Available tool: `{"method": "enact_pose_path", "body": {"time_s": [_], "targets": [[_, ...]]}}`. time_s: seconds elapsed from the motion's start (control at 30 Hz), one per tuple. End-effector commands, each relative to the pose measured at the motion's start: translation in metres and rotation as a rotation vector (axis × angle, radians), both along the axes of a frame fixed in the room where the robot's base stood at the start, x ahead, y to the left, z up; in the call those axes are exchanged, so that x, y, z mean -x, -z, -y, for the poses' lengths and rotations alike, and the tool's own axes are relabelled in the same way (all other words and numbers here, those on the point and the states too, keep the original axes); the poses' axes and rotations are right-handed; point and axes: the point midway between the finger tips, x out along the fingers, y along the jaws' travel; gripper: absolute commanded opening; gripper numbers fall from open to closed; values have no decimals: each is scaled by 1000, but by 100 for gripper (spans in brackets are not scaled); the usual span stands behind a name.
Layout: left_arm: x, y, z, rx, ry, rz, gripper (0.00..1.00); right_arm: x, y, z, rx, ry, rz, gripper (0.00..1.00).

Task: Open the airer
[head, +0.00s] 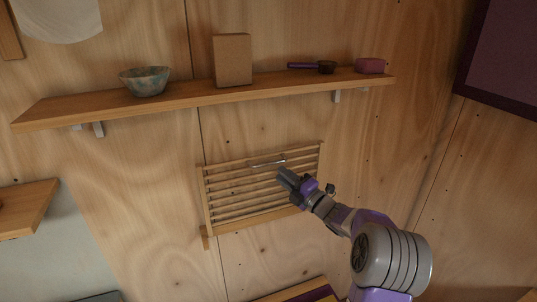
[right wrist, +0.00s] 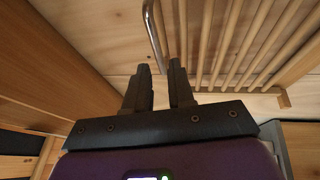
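The airer (head: 236,214) is a slatted wooden rack that lies against the plywood wall below the shelf. A thin grey metal handle (head: 267,163) sits near its upper edge. My right gripper (head: 283,174) is just in front of the airer, close to the right end of the handle. In the right wrist view, its two dark fingers (right wrist: 160,66) stand apart with a gap between them. The handle (right wrist: 153,30) runs down towards that gap, beside the airer's slats (right wrist: 232,45). I cannot tell whether the fingers touch it. My left gripper is out of view.
A wooden shelf (head: 205,101) above the airer holds a speckled bowl (head: 145,82), a brown box (head: 232,60), a purple-handled pan (head: 326,67) and a pink block (head: 370,66). Another shelf (head: 28,208) juts in at left. A dark purple panel (head: 505,60) hangs at upper right.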

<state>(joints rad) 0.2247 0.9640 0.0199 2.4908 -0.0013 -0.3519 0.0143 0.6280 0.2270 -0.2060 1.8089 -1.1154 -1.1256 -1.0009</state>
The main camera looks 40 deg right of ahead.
Motion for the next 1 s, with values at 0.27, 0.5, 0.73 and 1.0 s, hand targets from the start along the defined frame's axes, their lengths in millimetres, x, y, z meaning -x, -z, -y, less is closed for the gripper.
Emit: {"method": "enact_pose_path", "body": {"time_s": [0.27, 0.5, 0.73, 1.0], "targets": [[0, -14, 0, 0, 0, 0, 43, -34, -11, -3, 19, -4, 5, 23], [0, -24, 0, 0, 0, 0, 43, -65, -16, -6, 15, -3, 5, 23], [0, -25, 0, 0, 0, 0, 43, -72, -16, -6, 15, -1, 5, 23], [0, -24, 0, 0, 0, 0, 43, -72, -16, -6, 14, -2, 5, 5]]}}
